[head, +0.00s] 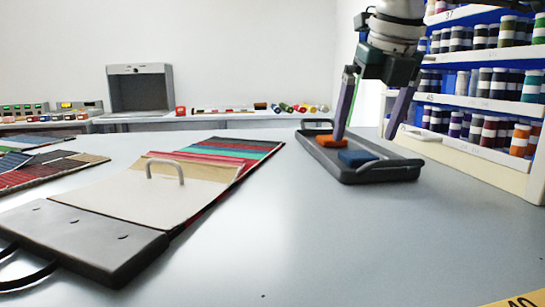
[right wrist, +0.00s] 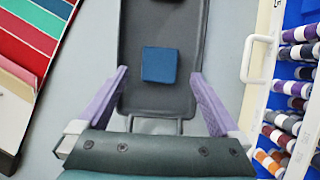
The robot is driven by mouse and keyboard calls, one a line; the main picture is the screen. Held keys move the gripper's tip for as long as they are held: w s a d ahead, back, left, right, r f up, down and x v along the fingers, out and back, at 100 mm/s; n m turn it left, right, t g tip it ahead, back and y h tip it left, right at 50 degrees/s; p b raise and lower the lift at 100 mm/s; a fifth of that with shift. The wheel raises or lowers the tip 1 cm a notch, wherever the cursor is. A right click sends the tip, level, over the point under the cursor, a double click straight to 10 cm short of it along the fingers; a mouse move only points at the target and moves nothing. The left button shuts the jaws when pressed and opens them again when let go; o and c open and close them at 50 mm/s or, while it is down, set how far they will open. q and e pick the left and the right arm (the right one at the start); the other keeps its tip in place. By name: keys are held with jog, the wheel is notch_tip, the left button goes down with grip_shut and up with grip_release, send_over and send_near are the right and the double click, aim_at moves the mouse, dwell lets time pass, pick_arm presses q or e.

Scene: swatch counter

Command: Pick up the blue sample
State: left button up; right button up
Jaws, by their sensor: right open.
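The blue sample (head: 357,158) is a small flat-topped block lying in a dark grey tray (head: 398,174) on the counter. An orange sample (head: 333,141) lies in the same tray, behind and left of it, partly covered by a finger. My right gripper (head: 364,138) is open, pointing down over the tray, with its purple fingers spread. In the right wrist view the blue sample (right wrist: 159,65) shows whole and untouched, ahead of the gap between the fingertips (right wrist: 160,74). My left gripper is not in view.
A shelf rack (head: 466,102) of colored spools stands close on the right. A swatch folder (head: 120,190) with a handle lies left of the tray. The counter (head: 330,240) in front of the tray is clear. A grey booth (head: 140,90) stands at the back.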

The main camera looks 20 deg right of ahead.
aim_at(359, 154)
jog(key=x, duration=0.4)
jog(key=shift+s, duration=0.1)
jog(key=c, duration=1.4)
